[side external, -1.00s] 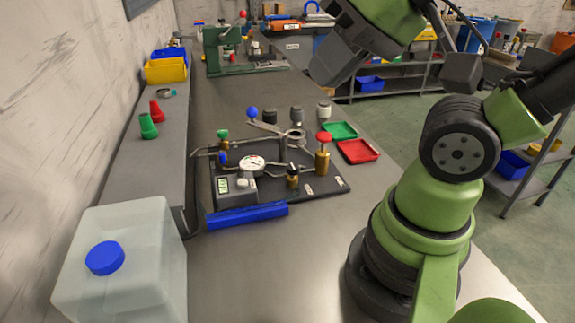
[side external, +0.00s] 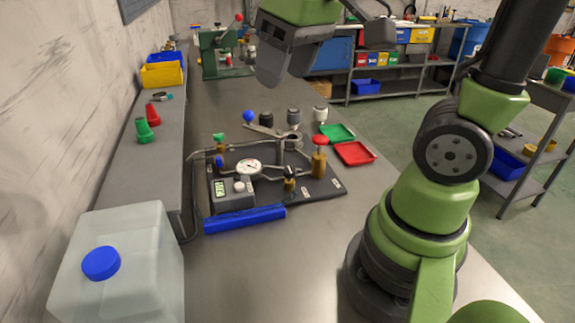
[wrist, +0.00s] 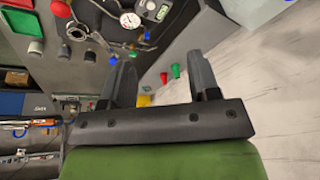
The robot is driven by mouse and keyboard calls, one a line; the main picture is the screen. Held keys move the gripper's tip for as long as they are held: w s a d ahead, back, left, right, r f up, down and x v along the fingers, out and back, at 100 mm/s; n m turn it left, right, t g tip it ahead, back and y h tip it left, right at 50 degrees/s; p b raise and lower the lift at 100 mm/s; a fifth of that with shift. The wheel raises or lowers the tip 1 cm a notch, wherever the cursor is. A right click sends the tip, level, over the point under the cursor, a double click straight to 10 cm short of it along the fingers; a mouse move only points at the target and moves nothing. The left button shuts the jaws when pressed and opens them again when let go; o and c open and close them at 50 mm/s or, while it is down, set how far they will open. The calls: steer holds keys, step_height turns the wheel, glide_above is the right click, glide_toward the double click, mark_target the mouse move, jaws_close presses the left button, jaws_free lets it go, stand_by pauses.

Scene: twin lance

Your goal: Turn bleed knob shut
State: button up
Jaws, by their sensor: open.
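The valve rig stands on a dark plate (side external: 325,188) on the bench, with pipes and a white dial gauge (side external: 248,168). It carries a red-capped brass valve (side external: 319,142), a small black knob on a brass body (side external: 290,173), a green knob (side external: 219,137) and a blue knob (side external: 219,160). I cannot tell from labels which is the bleed knob. My gripper (side external: 284,72) is open and empty, high above the bench behind the rig. In the wrist view my gripper (wrist: 161,58) has its fingers apart with nothing between them; the gauge (wrist: 130,20) shows beyond them.
A blue-ball lever (side external: 249,117) and several jars (side external: 293,118) stand behind the rig. A green tray (side external: 338,132) and red tray (side external: 355,153) lie to its right. A blue bar (side external: 245,218) and a clear jug (side external: 125,250) are in front.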

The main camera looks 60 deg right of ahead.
steer(key=w+d+f+n+g+h, duration=0.1)
steer(key=w+d+f+n+g, duration=0.25)
steer(key=w+f, duration=0.25)
steer(key=n+g+h, duration=0.1)
steer(key=n+g, duration=0.1)
steer(key=g, duration=0.2)
glide_toward(289, 170)
steer(key=x, duration=0.9)
steer(key=shift+r, duration=0.1)
steer(key=c, duration=0.9)
